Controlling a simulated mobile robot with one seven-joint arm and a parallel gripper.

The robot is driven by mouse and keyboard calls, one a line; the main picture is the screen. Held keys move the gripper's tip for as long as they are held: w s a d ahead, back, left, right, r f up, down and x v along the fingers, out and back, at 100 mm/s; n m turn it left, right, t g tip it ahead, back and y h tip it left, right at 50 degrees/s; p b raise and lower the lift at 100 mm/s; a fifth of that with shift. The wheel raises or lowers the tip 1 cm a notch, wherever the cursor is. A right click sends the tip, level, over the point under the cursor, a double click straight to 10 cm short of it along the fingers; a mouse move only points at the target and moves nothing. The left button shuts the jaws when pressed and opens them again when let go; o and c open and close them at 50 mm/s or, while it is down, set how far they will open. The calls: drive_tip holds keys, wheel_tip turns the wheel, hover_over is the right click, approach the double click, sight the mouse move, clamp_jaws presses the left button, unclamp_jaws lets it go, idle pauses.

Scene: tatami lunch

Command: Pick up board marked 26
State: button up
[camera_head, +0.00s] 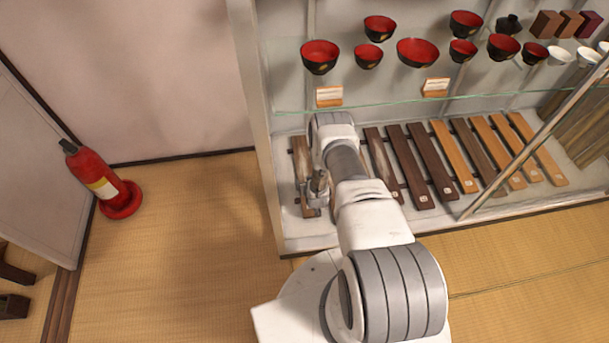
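Several long wooden boards lie side by side on the bottom shelf of a display case, each with a small pale label at its near end. The labels are too small to read, so I cannot tell which board is marked 26. A brown board (301,158) lies apart at the far left. Dark boards (407,162) lie right of my arm, then lighter orange-brown boards (454,156). My gripper (314,196) is over the near part of the far-left board and hides some of it. I cannot see whether its fingers are open or touch the board. My arm hides the shelf between.
A glass shelf (300,111) above the boards holds red-and-black bowls (417,52) and small signs (329,96). The case's left side panel (262,120) stands close to my gripper. A slanting bar (535,141) crosses the right. A fire extinguisher (100,182) stands left; tatami between is clear.

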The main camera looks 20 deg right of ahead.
drive_tip(key=b, duration=0.3)
approach(305, 172)
drive_tip(key=shift+w+f, duration=0.2)
drive_tip(key=shift+f, duration=0.3)
drive_tip(key=shift+w+f, duration=0.2)
drive_tip(key=shift+f, duration=0.3)
drive_tip(key=shift+w+r+b+x, duration=0.1)
drive_tip(key=shift+b+x, duration=1)
drive_tip(key=shift+x, duration=0.35)
drive_tip(key=shift+w+r+b+x, duration=0.1)
drive_tip(key=shift+b+x, duration=1)
drive_tip(key=shift+x, duration=0.35)
drive_tip(key=shift+d, duration=0.1)
drive_tip(key=shift+c, duration=0.2)
drive_tip(key=c, duration=1.3)
drive_tip(key=shift+o, duration=0.2)
drive_tip(key=shift+r, duration=0.2)
